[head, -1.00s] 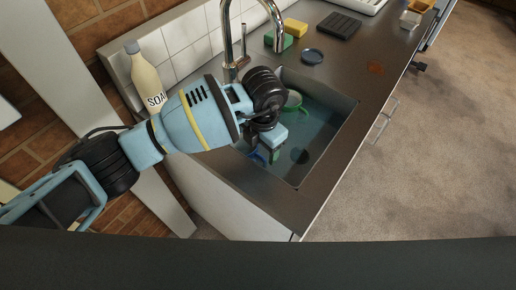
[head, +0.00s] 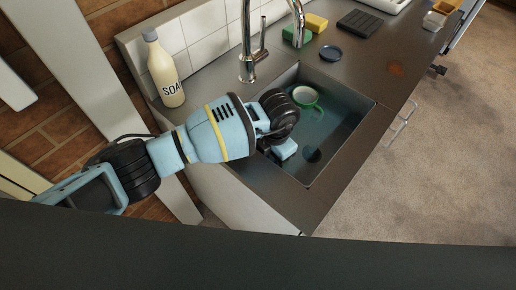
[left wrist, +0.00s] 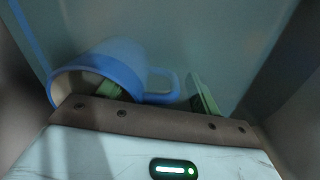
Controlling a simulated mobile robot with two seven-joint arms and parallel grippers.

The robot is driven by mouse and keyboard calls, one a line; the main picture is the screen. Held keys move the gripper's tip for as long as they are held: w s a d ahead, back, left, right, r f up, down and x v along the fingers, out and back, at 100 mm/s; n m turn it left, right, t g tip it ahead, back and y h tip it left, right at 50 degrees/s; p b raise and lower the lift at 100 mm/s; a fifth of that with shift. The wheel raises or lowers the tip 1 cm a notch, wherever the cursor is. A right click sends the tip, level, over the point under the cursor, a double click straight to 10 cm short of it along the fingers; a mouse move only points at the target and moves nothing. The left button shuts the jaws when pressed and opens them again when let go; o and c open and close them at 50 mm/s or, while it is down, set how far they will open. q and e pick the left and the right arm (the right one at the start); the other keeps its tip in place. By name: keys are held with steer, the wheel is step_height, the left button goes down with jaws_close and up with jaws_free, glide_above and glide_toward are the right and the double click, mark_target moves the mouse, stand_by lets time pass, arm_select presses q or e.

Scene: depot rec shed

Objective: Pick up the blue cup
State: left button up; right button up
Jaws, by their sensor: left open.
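The blue cup (left wrist: 125,65) lies on its side in the left wrist view, its mouth toward the lower left and its handle (left wrist: 163,86) toward the right. My left gripper (left wrist: 155,92) is open, with green-tipped fingers. One finger overlaps the cup near its mouth; the other is to the right of the handle. I cannot tell whether either touches the cup. In the head view my left gripper (head: 284,154) reaches down into the sink (head: 340,135), and its fingers and the blue cup are hidden there. My right gripper is not in view.
The faucet (head: 247,50) rises behind the sink. A soap bottle (head: 163,70) stands at the left. Sponges (head: 316,23) and a dark blue round lid (head: 331,53) lie on the counter.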

arm_select(q)
steer(key=shift+f, duration=0.5)
jaws_close()
steer(key=shift+r, duration=0.1)
steer(key=shift+w+r, duration=0.1)
steer(key=shift+r, duration=0.05)
step_height(320, 180, up, 28)
steer(key=p, duration=0.1)
stand_by(0.6)
